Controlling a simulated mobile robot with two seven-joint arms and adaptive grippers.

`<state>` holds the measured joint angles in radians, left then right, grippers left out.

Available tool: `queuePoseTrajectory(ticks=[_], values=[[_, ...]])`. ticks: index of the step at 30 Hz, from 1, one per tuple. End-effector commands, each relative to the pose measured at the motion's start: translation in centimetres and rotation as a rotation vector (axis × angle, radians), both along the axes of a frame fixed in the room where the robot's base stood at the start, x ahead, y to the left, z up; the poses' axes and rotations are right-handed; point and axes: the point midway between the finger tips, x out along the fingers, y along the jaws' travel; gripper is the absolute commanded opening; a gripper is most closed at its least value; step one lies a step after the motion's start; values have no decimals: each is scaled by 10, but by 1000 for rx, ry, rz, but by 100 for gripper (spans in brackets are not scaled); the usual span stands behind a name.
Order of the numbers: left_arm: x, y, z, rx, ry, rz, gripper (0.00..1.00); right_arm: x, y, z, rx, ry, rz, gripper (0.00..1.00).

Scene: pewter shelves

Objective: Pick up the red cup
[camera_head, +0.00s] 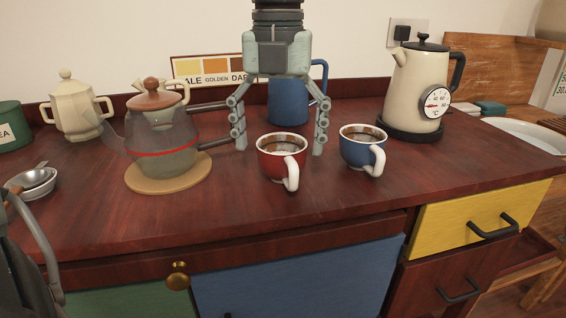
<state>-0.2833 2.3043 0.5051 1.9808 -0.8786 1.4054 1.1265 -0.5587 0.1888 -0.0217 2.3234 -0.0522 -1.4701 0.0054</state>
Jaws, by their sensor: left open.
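The red cup (270,168) stands upright on the dark red wooden counter, its white handle turned toward the front right. My left gripper (280,146) points down from the top with its fingers spread wide. One fingertip is on each side of the cup's rim in the picture, with visible gaps. The fingertips look level with the rim or slightly behind it; the exact depth is hard to tell. Nothing is held.
A blue cup (352,152) stands close to the right finger. A blue jug (287,108) is behind the gripper. A glass teapot (150,140) on a round wooden mat (140,184) has its handle near the left finger. A cream kettle (412,88) stands back right.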

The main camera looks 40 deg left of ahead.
Motion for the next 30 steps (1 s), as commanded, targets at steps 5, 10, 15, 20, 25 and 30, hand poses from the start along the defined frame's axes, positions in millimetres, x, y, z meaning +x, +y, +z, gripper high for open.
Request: queuePoseTrajectory(ticks=[5, 10, 15, 20, 25, 30], values=[[-1, -2, -27, -1, 3, 1, 88, 1, -1, -4, 0, 2, 0, 40], [0, -2, -34, -1, 0, 2, 88, 1, -1, -4, 0, 4, -1, 40], [0, -2, -33, 0, -1, 2, 86, 1, -1, -4, 0, 4, -1, 40], [0, -2, -33, 0, -1, 2, 66, 1, -1, -4, 0, 4, -1, 40], [0, -2, -33, 0, -1, 2, 45, 1, -1, -4, 0, 3, -1, 40], [0, -2, -33, 0, -1, 2, 27, 1, -1, -3, 0, 2, 0, 40]])
